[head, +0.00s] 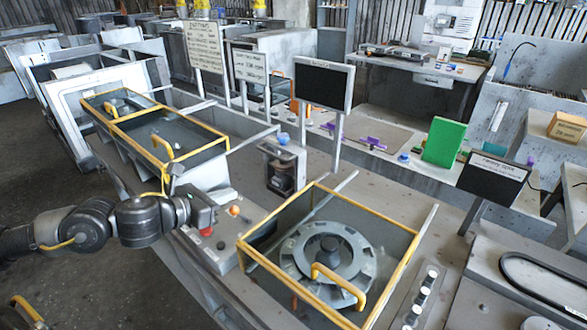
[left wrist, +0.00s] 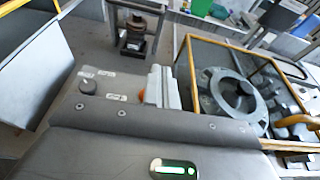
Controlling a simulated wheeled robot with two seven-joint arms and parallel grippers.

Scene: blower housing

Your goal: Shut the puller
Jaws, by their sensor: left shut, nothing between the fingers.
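No part is clearly marked as the puller. A yellow-framed guard (head: 408,262) with a yellow handle (head: 338,286) lies over a round grey blower housing (head: 300,262) in the head view. The housing also shows in the left wrist view (left wrist: 222,88). Its frame looks down flat on the bench. My left gripper (head: 216,207) is shut and empty, left of this guard, above a small control panel (head: 222,257) with a red button (head: 206,231). My right gripper is out of view.
More yellow-framed covers (head: 222,152) with handles stand at left behind my arm. A small dark motor unit (head: 281,168) stands between the two groups. A black screen (head: 323,84) on posts rises behind, and another (head: 493,178) stands at right. A green block (head: 444,142) stands on the bench.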

